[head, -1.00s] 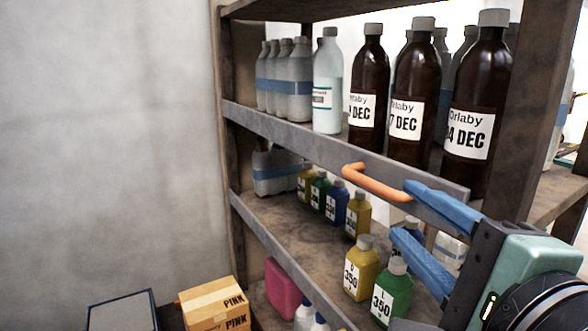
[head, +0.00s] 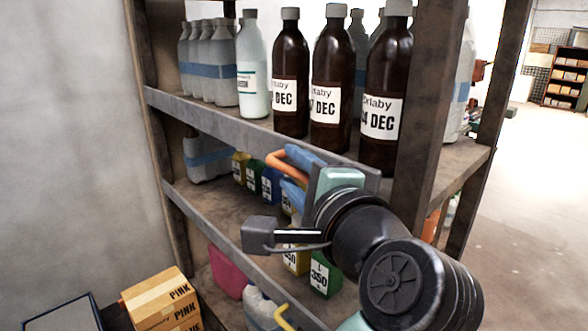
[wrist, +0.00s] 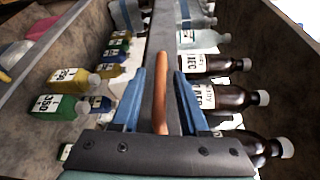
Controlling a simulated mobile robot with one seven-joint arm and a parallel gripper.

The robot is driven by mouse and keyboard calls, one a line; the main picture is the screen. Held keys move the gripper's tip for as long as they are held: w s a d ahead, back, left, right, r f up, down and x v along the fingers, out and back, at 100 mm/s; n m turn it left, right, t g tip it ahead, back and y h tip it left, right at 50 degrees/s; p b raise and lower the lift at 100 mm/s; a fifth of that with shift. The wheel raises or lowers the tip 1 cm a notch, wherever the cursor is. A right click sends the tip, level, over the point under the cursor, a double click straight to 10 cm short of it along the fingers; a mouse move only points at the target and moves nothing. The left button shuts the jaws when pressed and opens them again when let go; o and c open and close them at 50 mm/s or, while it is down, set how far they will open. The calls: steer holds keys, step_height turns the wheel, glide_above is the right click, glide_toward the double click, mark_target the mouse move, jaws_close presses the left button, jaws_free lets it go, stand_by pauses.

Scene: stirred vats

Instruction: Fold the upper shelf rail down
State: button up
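The upper shelf rail (head: 215,124) is a grey bar along the front edge of the upper shelf, standing up in front of the bottle bases. An orange handle (head: 278,158) sticks out from it near its right end. In the wrist view the handle (wrist: 162,95) lies between the blue fingers of my gripper (wrist: 160,80), with a gap on each side. My gripper (head: 284,166) is open around the handle, one finger above and one below. My gripper and wrist hide the handle's right part and some of the lower shelf.
Brown bottles (head: 333,75) and grey bottles (head: 208,60) stand on the upper shelf behind the rail. Small coloured bottles (head: 325,275) stand on the lower shelf, behind the lower rail (head: 232,250). A shelf post (head: 425,100) rises right of my gripper. Cartons (head: 160,297) stand at lower left.

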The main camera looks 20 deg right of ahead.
jaws_close()
steer(key=shift+f, duration=0.15)
step_height(320, 180, down, 7)
steer(key=n+t+y+b, duration=0.4)
steer(key=n+y+b, duration=0.2)
steer(key=n+b, duration=1.4)
steer(key=shift+t+b, duration=0.4)
steer(key=shift+b, duration=1.6)
